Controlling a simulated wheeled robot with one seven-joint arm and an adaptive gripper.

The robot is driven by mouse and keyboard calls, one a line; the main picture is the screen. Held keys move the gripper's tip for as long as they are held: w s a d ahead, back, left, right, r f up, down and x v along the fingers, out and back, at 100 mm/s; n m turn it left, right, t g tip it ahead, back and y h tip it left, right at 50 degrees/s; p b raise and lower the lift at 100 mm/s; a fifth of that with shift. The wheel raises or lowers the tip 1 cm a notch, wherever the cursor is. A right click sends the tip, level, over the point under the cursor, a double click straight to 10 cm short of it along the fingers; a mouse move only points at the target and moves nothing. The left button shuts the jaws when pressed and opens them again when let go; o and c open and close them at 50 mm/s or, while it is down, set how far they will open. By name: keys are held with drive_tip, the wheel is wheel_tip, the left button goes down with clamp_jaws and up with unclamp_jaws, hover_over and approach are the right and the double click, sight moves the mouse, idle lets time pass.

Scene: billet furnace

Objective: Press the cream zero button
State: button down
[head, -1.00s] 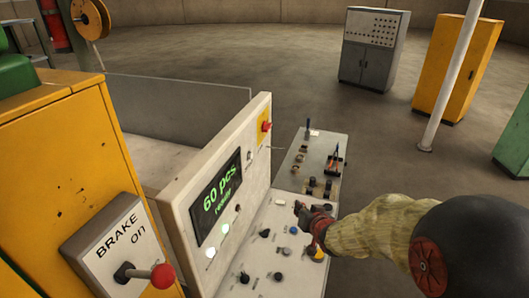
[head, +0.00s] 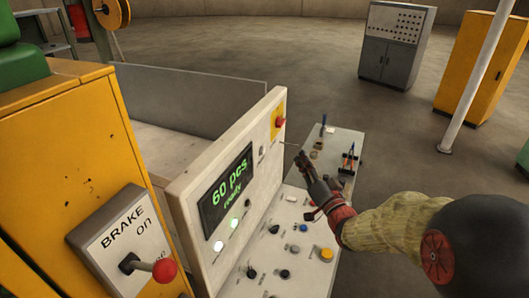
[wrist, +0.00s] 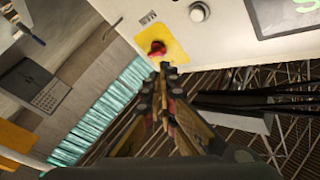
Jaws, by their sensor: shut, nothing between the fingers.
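My gripper (head: 302,158) is shut and empty, raised over the sloped desk, to the right of the upright cream panel (head: 185,190). In the wrist view its fingertips (wrist: 168,70) appear just below the red knob on a yellow plate; I cannot tell the gap. A pale round button (wrist: 200,12) sits on the panel between that plate and the display. It looks small in the head view (head: 262,156). A white button (head: 291,198) is on the desk. I cannot read a zero label on any button, so I cannot tell which is the cream zero button.
The red knob (head: 281,121) on its yellow plate is at the panel's far end. The display (head: 226,189) reads "60 pcs ready". Several knobs and a yellow button (head: 327,255) are on the desk. A brake box (head: 118,238) with a red-balled lever stands at front left.

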sight(263, 151)
drive_tip(key=w+a, duration=0.3)
drive_tip(key=a, duration=0.5)
drive_tip(key=shift+w, duration=0.15)
drive_tip(key=shift+a, duration=0.15)
idle(1.4)
drive_tip(key=shift+w+a+b, duration=0.15)
drive_tip(key=shift+a+b, duration=0.2)
drive_tip(key=shift+b, duration=0.3)
drive_tip(key=shift+w+a+b, duration=0.2)
drive_tip(key=shift+a+b, duration=0.1)
drive_tip(key=shift+a, duration=0.1)
idle(0.5)
drive_tip(key=shift+d, duration=0.1)
drive_tip(key=shift+s+d+b, duration=0.35)
drive_tip(key=shift+d, duration=0.35)
